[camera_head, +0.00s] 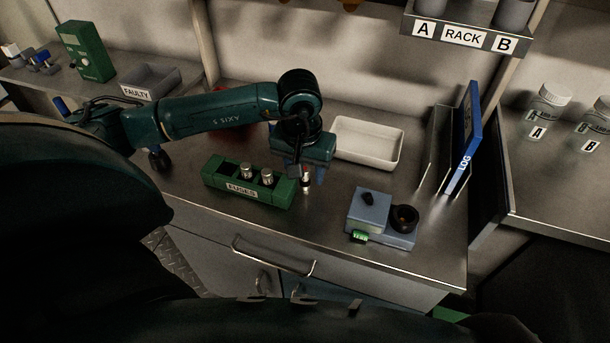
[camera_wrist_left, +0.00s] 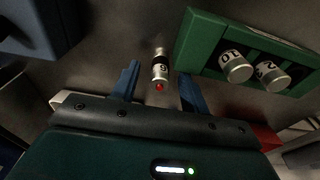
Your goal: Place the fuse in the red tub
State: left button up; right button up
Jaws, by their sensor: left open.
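A loose fuse (camera_head: 306,184), silver and black with a red tip, is on the counter just right of the green fuse holder. In the left wrist view the fuse (camera_wrist_left: 160,66) shows between the two blue fingers, with a gap on each side. My left gripper (camera_head: 307,172) is open and points down at the fuse. The red tub (camera_head: 234,141) is mostly hidden behind my left arm; a red piece of it shows at the lower right of the wrist view (camera_wrist_left: 267,138). My right gripper is not in view.
The green holder labelled FUSES (camera_head: 222,180) has two silver fuses standing in it. A white tray (camera_head: 390,158) is behind the gripper. A blue-grey device (camera_head: 369,207) with a round black socket stands to the right. A blue LOG binder (camera_head: 467,140) stands further right.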

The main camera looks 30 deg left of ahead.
pick_arm(q)
jog(key=shift+f, duration=0.25)
jog(key=shift+c, duration=0.5)
grip_shut()
